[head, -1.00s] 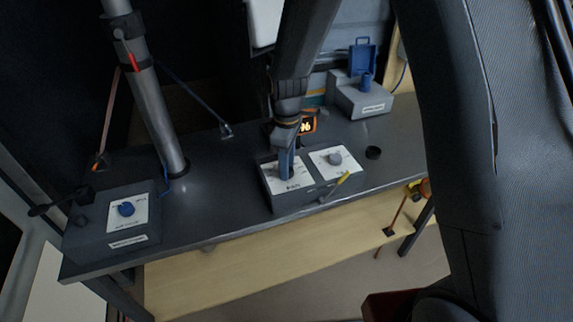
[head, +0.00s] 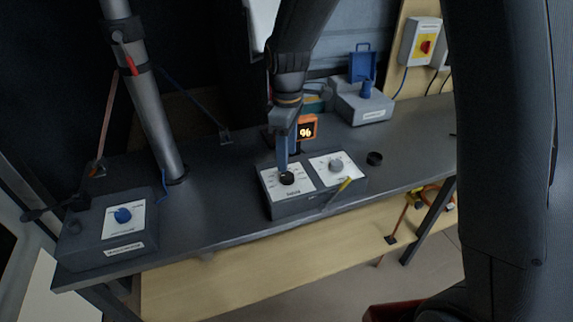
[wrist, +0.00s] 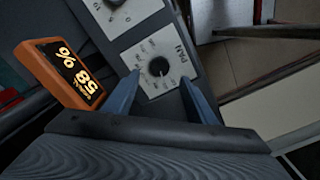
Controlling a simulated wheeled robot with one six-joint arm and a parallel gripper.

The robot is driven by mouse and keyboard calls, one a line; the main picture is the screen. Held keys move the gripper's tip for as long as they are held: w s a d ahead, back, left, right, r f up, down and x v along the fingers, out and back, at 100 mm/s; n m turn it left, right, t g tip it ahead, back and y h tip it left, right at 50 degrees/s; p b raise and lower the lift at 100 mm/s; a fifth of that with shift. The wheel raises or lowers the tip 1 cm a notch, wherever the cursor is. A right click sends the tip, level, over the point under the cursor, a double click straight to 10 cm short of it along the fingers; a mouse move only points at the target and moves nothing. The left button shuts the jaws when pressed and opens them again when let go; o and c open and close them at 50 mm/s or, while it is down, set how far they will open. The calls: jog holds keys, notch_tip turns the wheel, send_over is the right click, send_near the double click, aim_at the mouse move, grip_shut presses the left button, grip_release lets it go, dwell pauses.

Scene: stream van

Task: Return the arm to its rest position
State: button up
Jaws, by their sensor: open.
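My gripper (head: 283,157) is open and empty, pointing down just above the left dial of a grey two-dial control box (head: 300,205). The dial's black knob (head: 287,178) is in plain sight below the fingertips. In the wrist view the two blue-grey fingers stand apart, with the black knob (wrist: 158,66) showing between and beyond them, on a white plate marked PAN. I cannot see any finger touching it. My upper arm links fill the right side of the head view.
An orange-framed display (head: 307,128) with lit characters stands behind the box. A grey box with a blue part (head: 362,106) is at the back right. Bare bench (head: 215,205) lies between.

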jog(key=shift+r, duration=0.6)
jog(key=shift+s+d, duration=0.15)
jog(key=shift+d, duration=0.15)
jog(key=s+d+m+t, duration=0.1)
jog(key=s+d+m, duration=1.2)
jog(key=s+d, duration=0.1)
jog(key=shift+s+d+r+m, duration=0.2)
jog(key=shift+s+r+m, duration=0.2)
jog(key=shift+s, duration=0.4)
